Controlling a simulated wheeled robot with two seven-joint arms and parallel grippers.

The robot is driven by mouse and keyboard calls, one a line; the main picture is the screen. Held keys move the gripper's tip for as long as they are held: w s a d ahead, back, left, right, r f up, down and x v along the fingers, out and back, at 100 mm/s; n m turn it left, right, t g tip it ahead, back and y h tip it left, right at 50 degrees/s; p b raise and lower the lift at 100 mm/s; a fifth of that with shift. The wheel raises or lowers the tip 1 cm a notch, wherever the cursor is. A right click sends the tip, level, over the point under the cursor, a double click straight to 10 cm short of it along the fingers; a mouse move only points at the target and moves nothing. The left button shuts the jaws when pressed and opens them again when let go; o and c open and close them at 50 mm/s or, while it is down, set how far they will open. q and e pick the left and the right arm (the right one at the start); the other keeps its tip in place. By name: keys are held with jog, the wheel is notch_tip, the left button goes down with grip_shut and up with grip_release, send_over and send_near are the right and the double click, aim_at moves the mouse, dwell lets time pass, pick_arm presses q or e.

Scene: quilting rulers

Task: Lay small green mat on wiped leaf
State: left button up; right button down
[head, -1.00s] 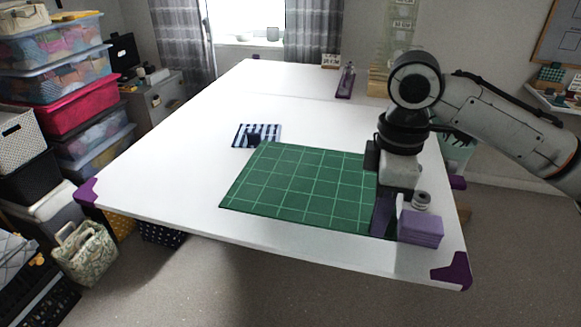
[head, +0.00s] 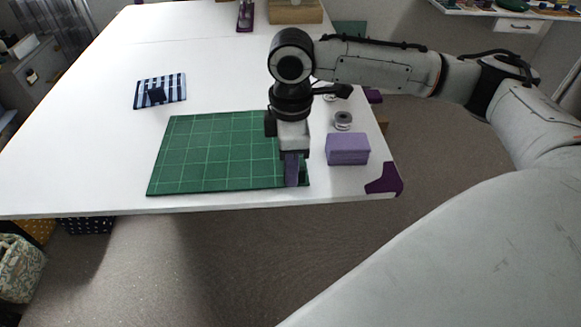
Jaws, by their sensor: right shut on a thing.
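The small green mat (head: 215,155) with a pale grid lies on the white table (head: 80,150), close to its front edge. My right gripper (head: 291,180) points down at the mat's right end and is shut on the mat there; the gripper hides part of that edge. The mat looks flat, and I cannot tell whether its gripped edge is lifted. I cannot make out the wiped leaf as a separate part of the table. My left gripper is not in view.
A purple block (head: 347,149) and a grey spool (head: 343,120) stand just right of my right gripper. A purple corner guard (head: 385,180) caps the table corner. A striped cloth (head: 175,88) with a dark object on it lies behind the mat. The table's left part is clear.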

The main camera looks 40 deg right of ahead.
jog(key=c, duration=1.8)
grip_release()
jog(key=shift+o, duration=0.2)
jog(key=shift+r, duration=0.15)
notch_tip(320, 180, up, 12)
jog(key=p, duration=0.1)
